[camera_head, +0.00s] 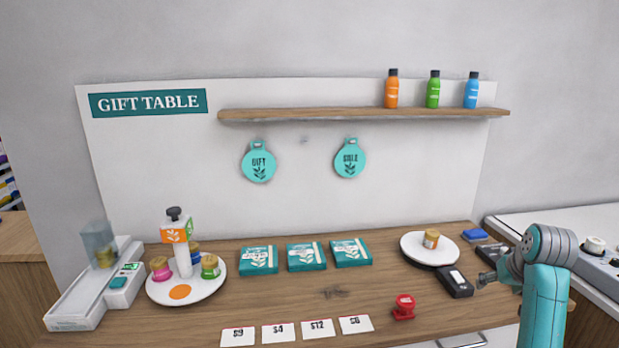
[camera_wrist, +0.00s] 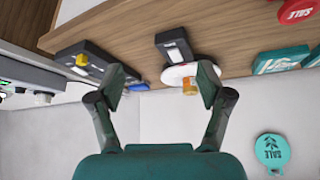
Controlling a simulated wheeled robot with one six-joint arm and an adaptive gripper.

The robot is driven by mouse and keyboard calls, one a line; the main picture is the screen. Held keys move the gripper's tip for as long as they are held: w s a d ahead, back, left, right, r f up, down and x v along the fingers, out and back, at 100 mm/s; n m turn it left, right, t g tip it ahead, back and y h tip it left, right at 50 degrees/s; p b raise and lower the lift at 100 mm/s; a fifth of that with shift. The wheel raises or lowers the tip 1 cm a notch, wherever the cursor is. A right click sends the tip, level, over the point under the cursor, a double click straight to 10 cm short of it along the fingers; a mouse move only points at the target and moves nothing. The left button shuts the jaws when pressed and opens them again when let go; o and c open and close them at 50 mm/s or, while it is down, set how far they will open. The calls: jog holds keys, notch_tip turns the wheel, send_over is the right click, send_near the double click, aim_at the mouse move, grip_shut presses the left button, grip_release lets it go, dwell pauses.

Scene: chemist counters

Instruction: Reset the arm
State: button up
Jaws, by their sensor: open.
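My teal arm reaches in from the right edge of the head view, bent over the right end of the wooden gift table (camera_head: 390,285). My gripper (camera_head: 487,279) is small there, just right of a black card-reader-like device (camera_head: 455,282). The wrist view looks upside down, with the table at the top and the wall below. There my gripper (camera_wrist: 162,88) has its two dark fingers spread wide apart with nothing held. The black device (camera_wrist: 174,46) and a white round plate (camera_wrist: 172,75) with a small orange jar (camera_wrist: 190,88) show beyond the gap.
Three teal boxes (camera_head: 307,257) lie mid-table, with price cards (camera_head: 319,328) and a red stamp-like object (camera_head: 404,307) in front. A round tray (camera_head: 160,295) with jars stands left. A shelf (camera_head: 340,114) holds three bottles. A grey-topped counter (camera_head: 505,225) adjoins right.

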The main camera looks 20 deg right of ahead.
jog(key=s+a+f+n+t, duration=0.1)
jog(key=a+f+n+t, duration=0.15)
jog(key=a+f, duration=1.85)
jog(key=s+a+f+t, duration=0.2)
jog(key=s+a+f, duration=0.35)
jog(key=a, duration=0.25)
jog(key=s+a+r+n+t+y, duration=0.1)
jog(key=s+a+n+t, duration=0.15)
jog(key=s+a, duration=1.15)
jog(key=s+a+r+n+t+y, duration=0.1)
jog(key=s+r, duration=0.4)
jog(key=s, duration=0.3)
jog(key=s+a+r+n+t+y, duration=0.1)
jog(key=s+a+r, duration=0.1)
jog(key=s+r, duration=0.4)
jog(key=shift+s+a+r+y, duration=0.15)
jog(key=shift+s+y, duration=0.15)
jog(key=shift+s, duration=0.6)
